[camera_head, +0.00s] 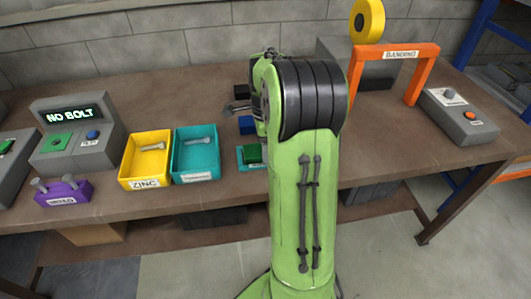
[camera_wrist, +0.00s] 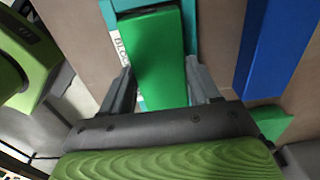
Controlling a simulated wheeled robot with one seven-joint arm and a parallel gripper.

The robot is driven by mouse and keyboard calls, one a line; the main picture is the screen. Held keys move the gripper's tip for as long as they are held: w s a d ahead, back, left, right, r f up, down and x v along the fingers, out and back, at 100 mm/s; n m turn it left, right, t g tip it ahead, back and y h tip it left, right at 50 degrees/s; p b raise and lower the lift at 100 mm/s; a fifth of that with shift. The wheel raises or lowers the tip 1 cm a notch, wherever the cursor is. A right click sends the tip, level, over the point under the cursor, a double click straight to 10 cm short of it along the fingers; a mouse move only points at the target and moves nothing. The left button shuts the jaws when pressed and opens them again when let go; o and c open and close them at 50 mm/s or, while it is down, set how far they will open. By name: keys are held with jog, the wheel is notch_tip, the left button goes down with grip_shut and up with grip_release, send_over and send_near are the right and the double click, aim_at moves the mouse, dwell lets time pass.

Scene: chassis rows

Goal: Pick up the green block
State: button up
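The green block (camera_wrist: 153,50) lies in a teal tray (camera_wrist: 192,24) with a partly hidden white label, in the wrist view. The head view shows the green block (camera_head: 252,153) in the tray, just left of my arm. My gripper (camera_wrist: 158,72) is open. In the wrist view its two fingers stand to the left and right of the block's near part, with narrow gaps. I cannot tell how far above the block the fingertips are. In the head view the gripper (camera_head: 237,108) is partly hidden behind my arm.
A blue block (camera_head: 246,125) lies behind the green one. Teal (camera_head: 196,157) and yellow (camera_head: 146,160) bins with bolts stand to the left, beside a "NO BOLT" console (camera_head: 77,137). An orange arch (camera_head: 398,52) and grey button box (camera_head: 460,115) are right.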

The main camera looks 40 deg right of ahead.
jog(key=c, duration=1)
jog(key=shift+c, duration=0.2)
jog(key=shift+r, duration=0.1)
